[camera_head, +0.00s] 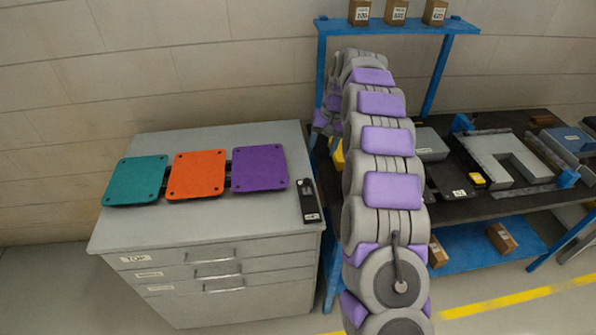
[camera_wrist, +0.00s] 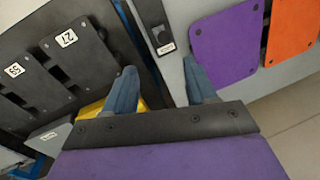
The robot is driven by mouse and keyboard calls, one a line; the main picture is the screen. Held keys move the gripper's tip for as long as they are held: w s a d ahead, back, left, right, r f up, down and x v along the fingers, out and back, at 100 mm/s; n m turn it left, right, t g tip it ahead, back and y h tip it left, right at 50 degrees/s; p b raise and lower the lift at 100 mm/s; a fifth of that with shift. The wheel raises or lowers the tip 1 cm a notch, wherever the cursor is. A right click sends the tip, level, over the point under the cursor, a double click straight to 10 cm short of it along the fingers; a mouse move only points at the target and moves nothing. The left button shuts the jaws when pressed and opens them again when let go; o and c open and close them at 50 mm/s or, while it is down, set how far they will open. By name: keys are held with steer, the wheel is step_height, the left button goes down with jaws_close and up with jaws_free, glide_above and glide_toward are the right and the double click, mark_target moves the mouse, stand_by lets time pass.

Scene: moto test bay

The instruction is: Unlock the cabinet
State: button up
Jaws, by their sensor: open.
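The grey cabinet (camera_head: 215,225) stands left of centre in the head view, with labelled drawers shut at its front. A narrow black device (camera_head: 309,200) with a pale label lies on its top near the right edge. The device also shows in the wrist view (camera_wrist: 157,28), at the top middle. My gripper (camera_wrist: 160,80) is open with nothing between its blue-grey fingers. The device appears beyond the gap between the fingertips, apart from them as far as I can see. In the head view my arm largely hides the gripper.
Teal (camera_head: 136,180), orange (camera_head: 197,175) and purple (camera_head: 260,168) plates lie on the cabinet top. A dark workbench (camera_head: 510,203) with a blue frame, grey parts and numbered black plates (camera_wrist: 75,45) stands to the right. Small boxes (camera_head: 397,12) sit on its upper shelf.

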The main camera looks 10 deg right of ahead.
mark_target(308, 179)
steer(key=a+f+b, duration=0.1)
steer(key=f, duration=0.4)
steer(key=w+a+f+b, duration=0.1)
steer(key=f, duration=0.5)
steer(key=w+a+f, duration=0.1)
steer(key=f, duration=0.5)
steer(key=shift+a+f+b, duration=0.2)
steer(key=shift+a+b, duration=0.2)
steer(key=shift+c, duration=0.5)
jaws_close()
